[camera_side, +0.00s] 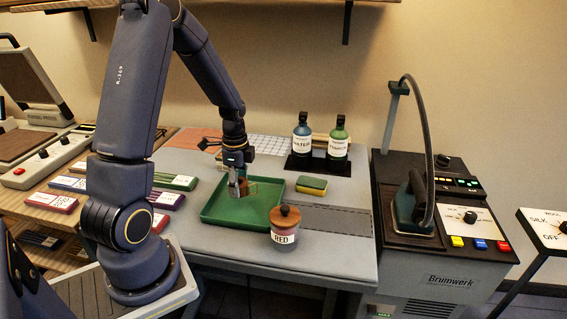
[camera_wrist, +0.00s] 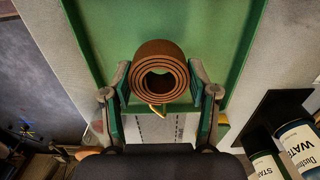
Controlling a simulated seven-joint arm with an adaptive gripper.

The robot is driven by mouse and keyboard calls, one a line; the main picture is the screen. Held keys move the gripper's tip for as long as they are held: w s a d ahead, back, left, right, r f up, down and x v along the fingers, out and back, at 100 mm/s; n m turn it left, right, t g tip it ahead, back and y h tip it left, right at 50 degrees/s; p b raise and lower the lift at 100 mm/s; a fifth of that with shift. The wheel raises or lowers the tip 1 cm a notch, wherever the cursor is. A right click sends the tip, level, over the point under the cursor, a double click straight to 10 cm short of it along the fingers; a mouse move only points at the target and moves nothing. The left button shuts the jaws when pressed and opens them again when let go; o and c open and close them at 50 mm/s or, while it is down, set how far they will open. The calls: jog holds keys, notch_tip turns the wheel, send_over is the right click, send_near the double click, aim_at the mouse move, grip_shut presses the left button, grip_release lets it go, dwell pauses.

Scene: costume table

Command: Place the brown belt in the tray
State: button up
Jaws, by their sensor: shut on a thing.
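The brown belt (camera_wrist: 160,62) is rolled into a coil. In the wrist view it sits between the two fingertips of my gripper (camera_wrist: 160,92), which is shut on it. The green tray (camera_side: 219,220) lies on the grey table, and its floor and rims also show behind the belt in the wrist view (camera_wrist: 108,22). In the side view my gripper (camera_side: 238,187) points down over the tray, and the belt is small and partly hidden by the fingers. I cannot tell whether the belt touches the tray floor.
A jar labelled RED (camera_side: 284,236) stands at the tray's front right corner. A yellow and green sponge (camera_side: 311,185) lies right of the tray. Two bottles (camera_side: 302,138) stand in a black holder behind. Several coloured boxes (camera_side: 174,182) lie to the left. An iron (camera_side: 411,205) rests on the right-hand machine.

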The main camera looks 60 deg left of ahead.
aim_at(242, 202)
jog(key=shift+w+a+f, duration=0.1)
jog(key=shift+w+f, duration=0.05)
jog(key=shift+f, duration=0.8)
jog(key=shift+w+a+f, duration=0.1)
jog(key=shift+w+f, duration=0.05)
jog(key=shift+f, duration=0.8)
jog(key=shift+f, duration=0.1)
jog(key=o, duration=1.3)
jog(key=shift+f, duration=0.1)
notch_tip(242, 202, up, 12)
jog(key=s+d+r+n+t, duration=0.2)
jog(key=s+d+r+n, duration=0.1)
jog(key=d, duration=0.3)
jog(key=s+d+r+n+t, duration=0.2)
jog(key=s+d+r+n, duration=0.1)
jog(key=d+r, duration=0.3)
jog(key=s+d+r+n+t, duration=0.1)
jog(key=s+d+r+n, duration=0.2)
jog(key=d, duration=0.5)
jog(key=shift+r+t, duration=0.4)
jog(key=shift+r, duration=0.35)
